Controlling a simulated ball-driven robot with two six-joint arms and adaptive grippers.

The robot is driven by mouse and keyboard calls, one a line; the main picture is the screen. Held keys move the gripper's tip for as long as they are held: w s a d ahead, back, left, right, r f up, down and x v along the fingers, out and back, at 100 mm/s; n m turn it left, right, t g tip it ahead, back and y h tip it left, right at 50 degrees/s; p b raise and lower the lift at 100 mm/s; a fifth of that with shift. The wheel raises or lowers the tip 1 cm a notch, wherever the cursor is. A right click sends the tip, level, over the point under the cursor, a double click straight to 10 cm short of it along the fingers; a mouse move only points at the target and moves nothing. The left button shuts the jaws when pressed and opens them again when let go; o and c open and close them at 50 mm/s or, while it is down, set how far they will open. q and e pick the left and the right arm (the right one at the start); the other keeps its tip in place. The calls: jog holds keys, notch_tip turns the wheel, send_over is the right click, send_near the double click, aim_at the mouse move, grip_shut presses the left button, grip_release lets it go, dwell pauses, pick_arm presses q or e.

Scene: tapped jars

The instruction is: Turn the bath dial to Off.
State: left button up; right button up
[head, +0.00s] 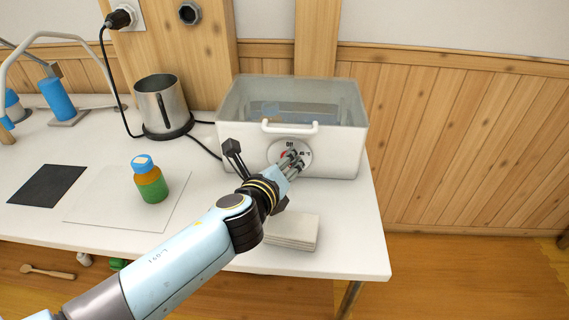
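The water bath (343,140) is a white box with a clear upper part and a white front handle, standing at the back right of the table. Its round dial (275,152) is on the front face, with a label at the top that seems to read Off, another label at the right and a bit of red at the left. My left gripper (293,160) reaches the dial from the lower left, its fingertips in front of the dial's middle. They hide the knob and its pointer, and I cannot tell whether they grip it. My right gripper is out of view.
A steel jug (160,104) on a black base and an orange-and-green bottle with a blue cap (150,182) stand to the left. A pale stacked block (292,232) lies below my gripper. A dark mat (46,186) lies at the left. The table's right edge is near the bath.

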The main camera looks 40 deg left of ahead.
pick_arm(q)
grip_shut()
jog(key=n+b, duration=0.1)
jog(key=b, duration=0.2)
jog(key=n+t+b, duration=0.1)
jog(key=b, duration=0.1)
jog(key=f+n+t+h+b, duration=0.1)
jog(key=b, duration=0.2)
jog(key=shift+s+a+n+b, duration=0.15)
jog(key=shift+n+b, duration=0.2)
jog(key=shift+n, duration=0.05)
jog(key=shift+r+b, duration=0.15)
jog(key=shift+b, duration=0.15)
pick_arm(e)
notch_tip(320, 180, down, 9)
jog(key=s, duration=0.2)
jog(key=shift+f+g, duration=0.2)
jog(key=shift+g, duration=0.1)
pick_arm(q)
jog(key=shift+r, duration=0.1)
jog(key=shift+o, duration=0.4)
grip_release()
jog(key=v, duration=1.2)
jog(key=shift+a, duration=0.1)
